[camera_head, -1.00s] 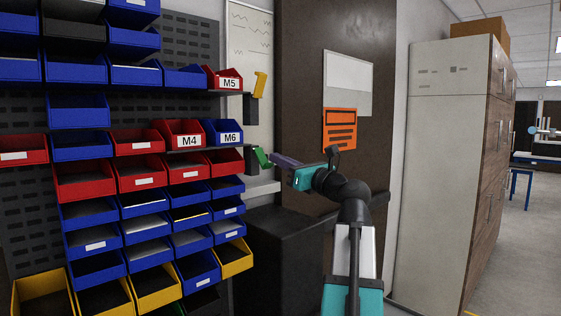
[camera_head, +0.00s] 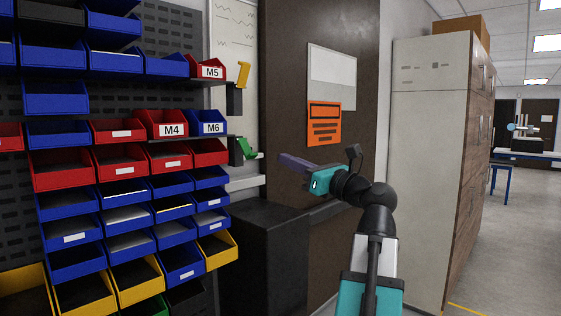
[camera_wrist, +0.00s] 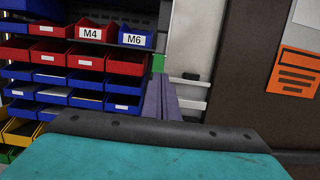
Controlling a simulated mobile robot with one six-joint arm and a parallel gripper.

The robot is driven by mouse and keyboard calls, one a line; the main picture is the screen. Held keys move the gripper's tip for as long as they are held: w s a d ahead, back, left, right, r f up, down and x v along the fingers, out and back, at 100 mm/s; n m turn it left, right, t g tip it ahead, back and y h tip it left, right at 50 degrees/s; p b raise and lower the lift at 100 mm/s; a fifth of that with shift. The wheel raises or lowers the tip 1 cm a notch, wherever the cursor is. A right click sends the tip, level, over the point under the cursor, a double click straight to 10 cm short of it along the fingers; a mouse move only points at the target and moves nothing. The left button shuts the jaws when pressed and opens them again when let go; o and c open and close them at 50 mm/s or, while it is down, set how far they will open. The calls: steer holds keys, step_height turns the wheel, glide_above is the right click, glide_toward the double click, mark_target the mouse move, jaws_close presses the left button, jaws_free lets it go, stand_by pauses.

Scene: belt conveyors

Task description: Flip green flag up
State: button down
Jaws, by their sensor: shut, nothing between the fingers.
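The green flag (camera_head: 246,149) sits on a dark block beside the bin rack, below the yellow flag. It is tilted, slanting down to the right. In the wrist view only a small piece of the green flag (camera_wrist: 158,63) shows, just beyond the fingertips. My gripper (camera_head: 284,159) is to the right of the green flag at about the same height, with a visible gap between them in the head view. Its purple fingers are together and empty; they also show in the wrist view (camera_wrist: 161,84).
The yellow flag (camera_head: 243,75) stands upright above the green one. Red, blue and yellow bins (camera_head: 126,163) fill the rack at left. A dark cabinet (camera_head: 262,262) stands below, and a brown panel with an orange sign (camera_head: 324,124) is behind my arm.

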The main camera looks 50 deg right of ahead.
steer(key=shift+b+v, duration=0.35)
steer(key=shift+v, duration=1.6)
steer(key=w+d+r+t+h+b, duration=0.1)
steer(key=d+t+h+b, duration=0.1)
steer(key=d+t+b, duration=0.15)
steer(key=w+a+f+y+b, duration=0.1)
steer(key=w+a+f+b, duration=0.1)
steer(key=w+f+b, duration=0.6)
steer(key=w+f, duration=0.3)
steer(key=shift+w+a+f+t+y+b, duration=0.3)
steer(key=shift+w+f+t+b, duration=0.05)
steer(key=shift+f+b, duration=0.05)
steer(key=shift+w, duration=0.1)
